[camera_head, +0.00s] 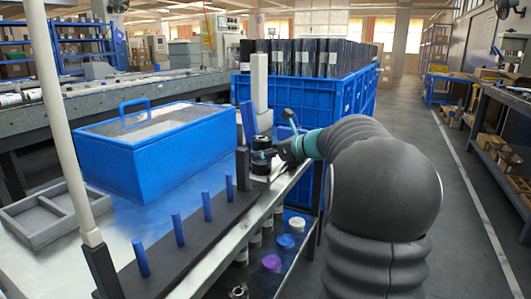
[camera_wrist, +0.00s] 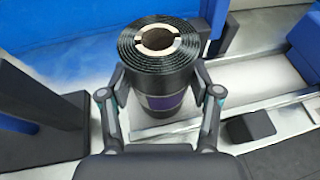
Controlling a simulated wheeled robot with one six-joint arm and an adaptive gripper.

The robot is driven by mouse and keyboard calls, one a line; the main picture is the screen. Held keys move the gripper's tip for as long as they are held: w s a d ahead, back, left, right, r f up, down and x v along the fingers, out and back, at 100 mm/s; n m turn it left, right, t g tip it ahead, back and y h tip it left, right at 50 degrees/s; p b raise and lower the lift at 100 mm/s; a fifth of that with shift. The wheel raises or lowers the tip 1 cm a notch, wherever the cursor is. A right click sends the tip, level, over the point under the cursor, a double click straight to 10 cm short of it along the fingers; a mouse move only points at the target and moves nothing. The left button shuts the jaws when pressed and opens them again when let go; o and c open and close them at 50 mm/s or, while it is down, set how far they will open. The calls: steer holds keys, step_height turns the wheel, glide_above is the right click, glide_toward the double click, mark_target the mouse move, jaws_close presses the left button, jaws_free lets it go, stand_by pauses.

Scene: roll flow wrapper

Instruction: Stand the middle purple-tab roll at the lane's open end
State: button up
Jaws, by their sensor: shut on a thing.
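My gripper (camera_head: 268,156) is at the end of the worktop, its fingers closed on the sides of a black roll (camera_head: 262,143). In the wrist view the roll (camera_wrist: 158,62) stands upright between the fingertips (camera_wrist: 160,98), its wound top and pale core facing up. A dark purple band (camera_wrist: 163,103) shows low on its side. I cannot tell whether its base touches the surface. Pale metal rails (camera_wrist: 255,115), perhaps the lane's, run off to the right of the roll. On the shelf below the worktop, a purple-topped roll (camera_head: 271,263) and blue-topped rolls (camera_head: 285,241) stand.
A blue lidded box (camera_head: 155,150) and a grey tray (camera_head: 45,215) stand on the worktop. A dark rail with several blue pegs (camera_head: 207,206) lines the near edge. A post (camera_head: 259,85) rises behind the roll. Blue crates (camera_head: 310,100) hold dark rolls behind. The aisle at right is clear.

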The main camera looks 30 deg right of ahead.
steer(key=o, duration=1.4)
steer(key=shift+f, duration=0.1)
steer(key=shift+o, duration=0.2)
steer(key=shift+r, duration=0.25)
steer(key=v, duration=1.2)
steer(key=shift+p, duration=0.3)
steer(key=shift+f, duration=0.1)
